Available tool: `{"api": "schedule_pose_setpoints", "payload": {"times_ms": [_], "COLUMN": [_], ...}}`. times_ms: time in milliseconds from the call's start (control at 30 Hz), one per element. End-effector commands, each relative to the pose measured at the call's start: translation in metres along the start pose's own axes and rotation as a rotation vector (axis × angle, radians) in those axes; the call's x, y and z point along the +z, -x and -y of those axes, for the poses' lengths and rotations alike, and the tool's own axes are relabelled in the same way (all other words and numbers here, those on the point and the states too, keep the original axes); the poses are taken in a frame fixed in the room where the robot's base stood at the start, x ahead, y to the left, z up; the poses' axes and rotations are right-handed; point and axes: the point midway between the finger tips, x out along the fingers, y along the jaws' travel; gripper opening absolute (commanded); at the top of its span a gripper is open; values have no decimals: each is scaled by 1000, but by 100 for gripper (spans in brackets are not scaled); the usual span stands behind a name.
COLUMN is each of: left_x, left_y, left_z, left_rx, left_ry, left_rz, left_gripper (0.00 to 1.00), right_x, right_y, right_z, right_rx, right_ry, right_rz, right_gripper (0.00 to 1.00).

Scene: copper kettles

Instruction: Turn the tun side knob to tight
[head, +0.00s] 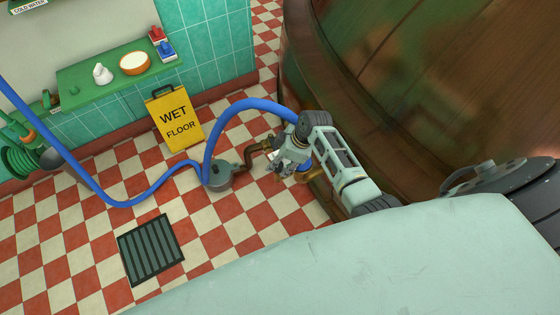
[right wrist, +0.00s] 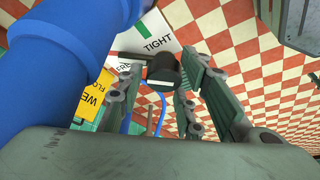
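The tun (head: 400,70) is the large brown wooden vessel at the upper right in the head view. Its side knob (right wrist: 163,68) is dark with a rounded end and a bar, seen in the right wrist view in front of a white label plate (right wrist: 165,30) marked TIGHT and, partly covered, FREE. My right gripper (head: 284,158) is low beside the tun; in the right wrist view its fingers (right wrist: 160,75) stand apart on either side of the knob, with a gap at the left. I cannot tell whether the right finger touches it. My left gripper is out of view.
A blue hose (head: 245,105) arches past my right gripper. A grey round fitting (head: 218,178) and copper pipe (head: 258,149) sit on the checkered floor. A yellow wet floor sign (head: 176,117) and green shelf (head: 85,83) stand left. Floor near the drain grate (head: 151,249) is clear.

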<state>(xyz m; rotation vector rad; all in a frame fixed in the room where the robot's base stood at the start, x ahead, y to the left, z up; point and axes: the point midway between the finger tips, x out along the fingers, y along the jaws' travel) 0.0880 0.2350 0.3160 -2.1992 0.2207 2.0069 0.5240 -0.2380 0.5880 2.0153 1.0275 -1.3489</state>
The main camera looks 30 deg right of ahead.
Motion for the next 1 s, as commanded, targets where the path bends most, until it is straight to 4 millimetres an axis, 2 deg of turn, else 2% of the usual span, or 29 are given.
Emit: {"api": "schedule_pose_setpoints", "payload": {"times_ms": [67,300,667,1000], "left_x": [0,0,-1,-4], "left_y": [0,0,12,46], "left_z": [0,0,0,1], "left_rx": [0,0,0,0], "left_ry": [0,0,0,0], "left_rz": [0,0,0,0], "left_gripper": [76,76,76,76], "right_x": [0,0,-2,-2], "right_y": [0,1,5,9], "right_z": [-1,-3,-4,-2], "right_rx": [3,7,37,133], "right_ry": [0,1,-58,-292], "right_rz": [0,-2,-3,-3], "right_gripper": [23,2,2,2]}}
